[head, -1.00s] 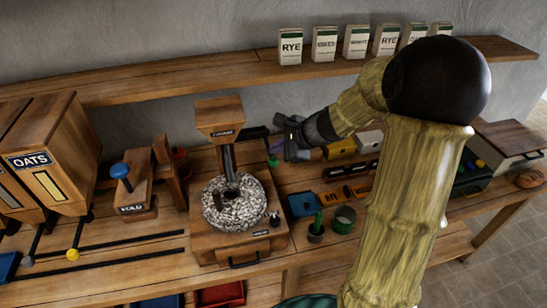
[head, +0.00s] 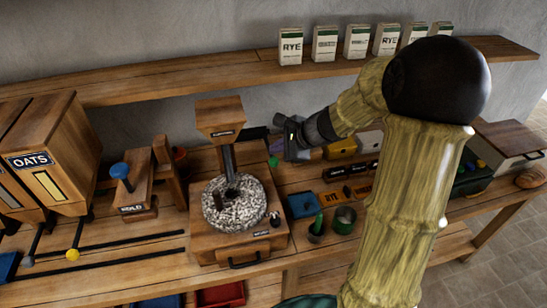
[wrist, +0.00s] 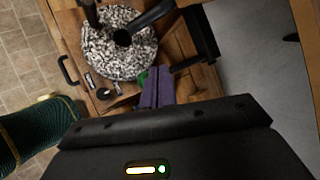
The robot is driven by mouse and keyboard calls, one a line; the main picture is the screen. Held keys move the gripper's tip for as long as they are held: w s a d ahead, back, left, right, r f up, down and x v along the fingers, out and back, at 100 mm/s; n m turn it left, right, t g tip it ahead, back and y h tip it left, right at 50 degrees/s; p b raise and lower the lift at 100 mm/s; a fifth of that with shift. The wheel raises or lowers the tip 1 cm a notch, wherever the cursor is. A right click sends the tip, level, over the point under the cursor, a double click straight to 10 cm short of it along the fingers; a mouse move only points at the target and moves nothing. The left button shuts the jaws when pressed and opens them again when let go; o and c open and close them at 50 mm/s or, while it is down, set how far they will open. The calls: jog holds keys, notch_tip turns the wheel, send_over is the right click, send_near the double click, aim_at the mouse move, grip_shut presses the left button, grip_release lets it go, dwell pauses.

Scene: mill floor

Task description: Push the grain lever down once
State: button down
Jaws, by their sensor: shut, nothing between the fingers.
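A lever with a green knob (head: 274,161) shows just right of the stone mill, below my gripper. I see no readable label on it. In the wrist view its green knob (wrist: 142,77) is partly hidden behind my purple fingers, and a black arm (wrist: 188,62) runs right from near it to a black bracket. My gripper (head: 268,138) is shut and empty, pointing left towards the mill. In the wrist view my gripper's fingertips (wrist: 155,74) lie close to the knob; I cannot tell whether they touch it.
The mill's speckled stone (head: 233,203) and hopper (head: 220,118) stand left of my gripper. A yellow-knobbed lever (head: 73,254) is under the OATS bin (head: 45,165). A blue-knobbed device (head: 120,172) stands between. Small pots (head: 344,217) and a blue tray (head: 302,205) lie to the right.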

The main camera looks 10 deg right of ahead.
aim_at(278, 162)
jog(key=shift+s, duration=0.1)
jog(key=shift+f, duration=0.1)
jog(key=shift+f+b, duration=0.35)
jog(key=shift+b, duration=0.2)
jog(key=shift+f+b, duration=0.95)
jog(key=shift+b, duration=0.05)
dwell(1.3)
jog(key=shift+f+b, duration=1.35)
jog(key=shift+b, duration=0.05)
dwell(1.7)
dwell(0.5)
jog(key=shift+r+p, duration=2.3)
jog(key=shift+r, duration=0.55)
